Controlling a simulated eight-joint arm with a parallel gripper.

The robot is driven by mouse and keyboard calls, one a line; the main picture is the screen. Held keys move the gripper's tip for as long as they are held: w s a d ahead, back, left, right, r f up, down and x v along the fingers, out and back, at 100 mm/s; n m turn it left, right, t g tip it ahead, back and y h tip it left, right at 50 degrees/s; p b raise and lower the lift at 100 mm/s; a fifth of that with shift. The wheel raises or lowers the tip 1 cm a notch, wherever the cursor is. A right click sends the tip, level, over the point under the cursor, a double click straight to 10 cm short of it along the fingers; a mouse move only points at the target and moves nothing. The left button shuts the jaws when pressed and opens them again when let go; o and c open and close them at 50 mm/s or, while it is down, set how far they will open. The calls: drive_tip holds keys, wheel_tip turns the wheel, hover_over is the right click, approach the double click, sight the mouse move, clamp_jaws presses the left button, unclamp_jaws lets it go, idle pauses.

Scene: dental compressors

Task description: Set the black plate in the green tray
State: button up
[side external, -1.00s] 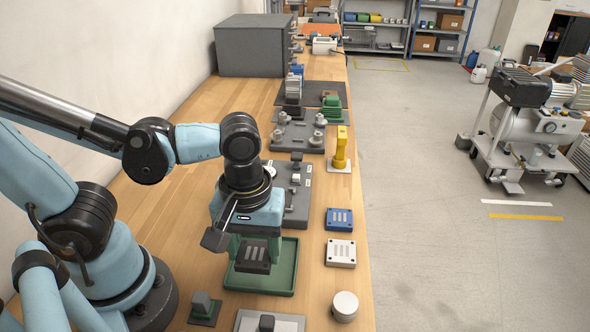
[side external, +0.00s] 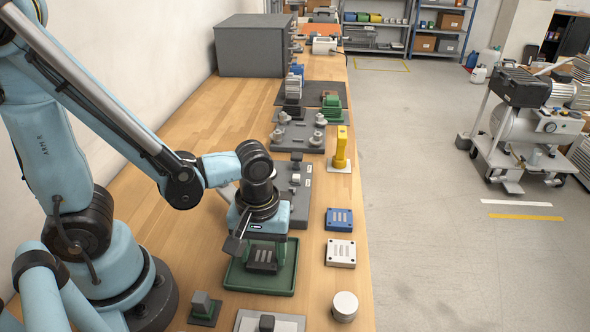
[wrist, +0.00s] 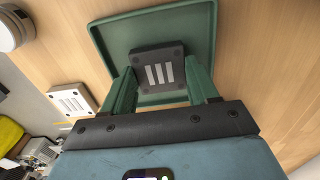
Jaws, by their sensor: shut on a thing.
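The black plate (side external: 262,262) is a dark square block with pale slots on its face. My gripper (side external: 264,258) points down and is shut on it, with green fingers on two opposite sides. The green tray (side external: 236,279) is a shallow rimmed tray on the bench. The plate is within the tray's outline, at or just above its floor; I cannot tell whether it touches. In the wrist view the plate (wrist: 158,68) sits between the fingers, with the tray (wrist: 112,40) behind it.
A white plate (side external: 340,253) and a blue plate (side external: 339,219) lie right of the tray. A white round knob (side external: 344,306) stands at the front right. A small block on a dark base (side external: 205,308) stands at the front left. A grey fixture (side external: 298,212) lies behind.

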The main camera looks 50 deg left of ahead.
sight(263, 256)
drive_tip(key=shift+f, duration=0.2)
drive_tip(key=o, duration=1.1)
drive_tip(key=shift+r, duration=6.05)
drive_tip(key=w+a+r+m+t, duration=0.1)
drive_tip(key=w+a+m+t, duration=0.5)
drive_tip(key=m, duration=0.3)
drive_tip(key=shift+a+t, duration=0.35)
drive_tip(key=shift+t, duration=0.25)
